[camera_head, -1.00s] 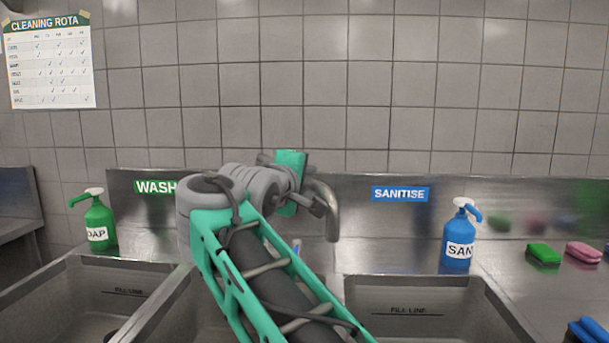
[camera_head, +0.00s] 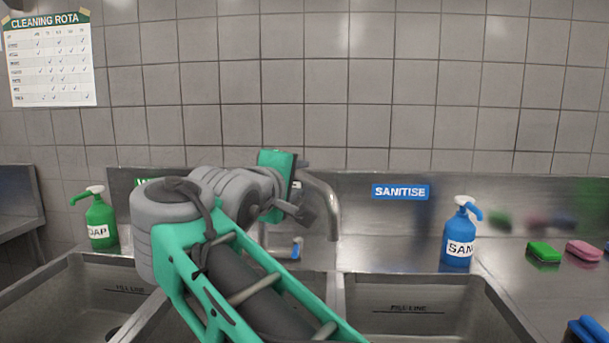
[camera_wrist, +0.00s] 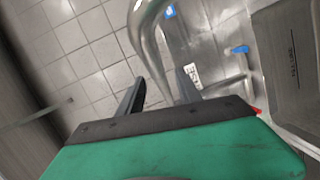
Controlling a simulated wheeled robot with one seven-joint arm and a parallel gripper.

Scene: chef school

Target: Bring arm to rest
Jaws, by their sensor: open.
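My arm, green and grey, reaches over the sinks in the head view, with my gripper (camera_head: 303,208) at its far end in front of the faucet. In the wrist view my gripper (camera_wrist: 160,90) is open, its two dark fingers apart with nothing held between them. The curved metal faucet (camera_head: 332,205) is just beyond the gripper; it also shows in the wrist view (camera_wrist: 140,30), close past the fingertips. I cannot tell whether they touch.
Sink basins lie below, the right one (camera_head: 410,290) in clear view. A green soap bottle (camera_head: 100,222) stands left, a blue sanitiser bottle (camera_head: 459,238) right. Green (camera_head: 543,252) and pink (camera_head: 584,250) sponges lie on the right counter. A tiled wall (camera_head: 390,90) rises behind.

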